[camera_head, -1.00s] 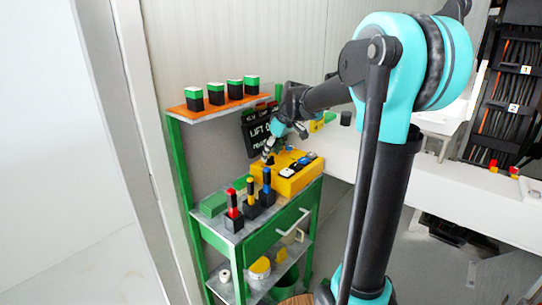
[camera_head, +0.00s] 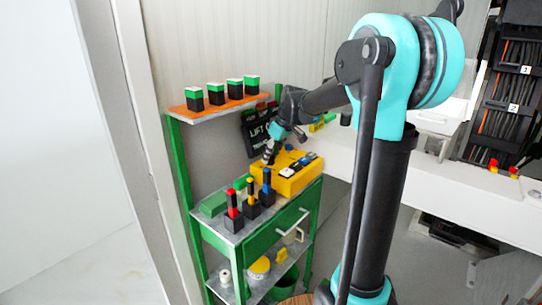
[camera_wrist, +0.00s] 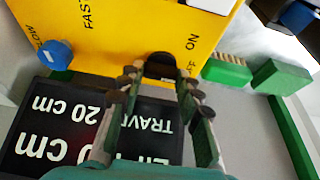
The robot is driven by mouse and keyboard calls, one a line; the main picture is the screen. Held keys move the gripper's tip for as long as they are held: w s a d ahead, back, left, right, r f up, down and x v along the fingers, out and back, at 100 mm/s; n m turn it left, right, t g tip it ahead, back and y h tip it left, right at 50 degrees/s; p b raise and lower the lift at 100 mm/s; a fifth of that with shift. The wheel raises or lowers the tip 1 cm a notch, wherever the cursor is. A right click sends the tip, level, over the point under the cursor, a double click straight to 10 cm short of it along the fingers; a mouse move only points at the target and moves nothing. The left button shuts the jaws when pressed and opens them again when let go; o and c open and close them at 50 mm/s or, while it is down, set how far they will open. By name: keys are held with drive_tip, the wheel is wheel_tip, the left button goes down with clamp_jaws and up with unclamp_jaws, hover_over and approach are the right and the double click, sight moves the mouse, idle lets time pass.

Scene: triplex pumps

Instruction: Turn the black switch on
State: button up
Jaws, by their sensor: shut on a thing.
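The yellow control box (camera_head: 300,182) stands on the green shelf unit's upper surface. In the wrist view the yellow box (camera_wrist: 130,30) carries the printed words SLOW, FAST, ON and OFF. The black switch (camera_wrist: 160,66) is beside the ON and OFF lettering, partly hidden by my fingers. My gripper (camera_wrist: 152,84) is at the switch, with its fingers closed on it from the sign side. In the head view my gripper (camera_head: 269,156) is at the box's back left end, and the switch is hard to make out there. The switch's exact position is unclear.
A blue knob (camera_wrist: 55,55) sits on the box. A black sign (camera_wrist: 60,125) stands close beside it, under my gripper. Red, yellow and blue-topped black holders (camera_head: 250,207) stand in front of the box. Green blocks (camera_wrist: 228,72) lie beside it. An orange shelf (camera_head: 210,106) holds green-topped blocks.

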drive_tip(key=n, duration=0.2)
drive_tip(key=n+g, duration=0.1)
drive_tip(key=n, duration=0.1)
drive_tip(key=n+g+y, duration=0.1)
drive_tip(key=n, duration=0.1)
drive_tip(key=shift+w+d, duration=0.15)
drive_tip(key=shift+w, duration=0.1)
drive_tip(key=n+g, duration=0.2)
drive_tip(key=n, duration=0.3)
drive_tip(key=shift+w+n, duration=0.1)
drive_tip(key=shift+n, duration=0.3)
idle(0.3)
drive_tip(key=o, duration=1.2)
drive_tip(key=shift+c, duration=0.2)
